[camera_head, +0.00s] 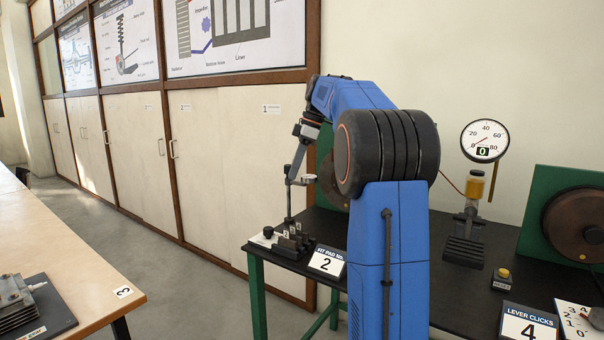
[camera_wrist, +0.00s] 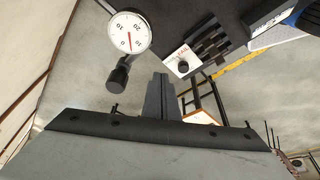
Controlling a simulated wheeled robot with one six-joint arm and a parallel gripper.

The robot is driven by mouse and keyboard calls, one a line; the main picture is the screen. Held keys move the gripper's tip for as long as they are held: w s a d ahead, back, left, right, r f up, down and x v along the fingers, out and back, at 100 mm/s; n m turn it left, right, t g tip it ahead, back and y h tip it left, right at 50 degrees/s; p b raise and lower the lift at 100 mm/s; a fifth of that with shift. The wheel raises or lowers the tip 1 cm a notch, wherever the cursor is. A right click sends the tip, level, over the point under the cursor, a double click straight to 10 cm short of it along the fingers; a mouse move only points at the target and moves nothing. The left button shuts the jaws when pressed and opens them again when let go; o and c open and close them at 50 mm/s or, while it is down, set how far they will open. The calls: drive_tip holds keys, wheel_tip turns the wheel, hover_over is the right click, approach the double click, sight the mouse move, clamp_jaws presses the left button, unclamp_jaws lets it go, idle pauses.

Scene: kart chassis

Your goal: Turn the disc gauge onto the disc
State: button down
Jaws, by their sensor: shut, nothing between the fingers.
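The disc gauge shows in the wrist view as a round white dial (camera_wrist: 129,33) with a red needle, with a black knob (camera_wrist: 118,75) below it. In the head view the gauge (camera_head: 303,180) is seen nearly edge-on beside its upright post. My gripper (camera_wrist: 160,80) is shut and empty, with its fingers to the right of the knob and apart from it in the picture. A disc on a green panel (camera_head: 325,165) is mostly hidden behind my arm in the head view. Another brown disc (camera_head: 578,225) is mounted on a green panel at the right.
Black stepped blocks (camera_head: 293,246) and a "FIT PAD NO. 2" sign (camera_head: 327,262) stand on the black table's left end. A 0-80 gauge (camera_head: 484,141) stands farther right, near a yellow button (camera_head: 503,274) and a "LEVER CLICKS 4" sign (camera_head: 528,325). A wooden table (camera_head: 75,260) is at left, with grey floor between.

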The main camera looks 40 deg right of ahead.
drive_tip(key=w+v, duration=0.1)
drive_tip(key=v, duration=0.7)
drive_tip(key=shift+w+d+r, duration=0.3)
drive_tip(key=shift+w+r, duration=0.15)
drive_tip(key=shift+w, duration=0.2)
drive_tip(key=shift+a, duration=0.1)
drive_tip(key=s+a+f+m+h, duration=0.1)
drive_tip(key=s+a+f+m, duration=0.3)
drive_tip(key=s+a, duration=0.45)
drive_tip(key=s+a+f+m+h, duration=0.1)
drive_tip(key=s+a+f+m, duration=0.1)
drive_tip(key=s+a+f, duration=0.6)
drive_tip(key=s+a+f+m+t, duration=0.1)
drive_tip(key=s+a+f, duration=0.2)
drive_tip(key=s+f, duration=0.3)
drive_tip(key=s+a+f+m+h, duration=0.1)
drive_tip(key=s+a+f+m, duration=0.1)
drive_tip(key=s+a+f, duration=0.2)
drive_tip(key=s+a+f+m+t, duration=0.1)
drive_tip(key=s+a+f+m, duration=0.1)
drive_tip(key=s+f, duration=0.8)
drive_tip(key=shift+s+a+f+t, duration=0.25)
drive_tip(key=shift+a+f+t, duration=0.05)
drive_tip(key=shift+a+f, duration=0.45)
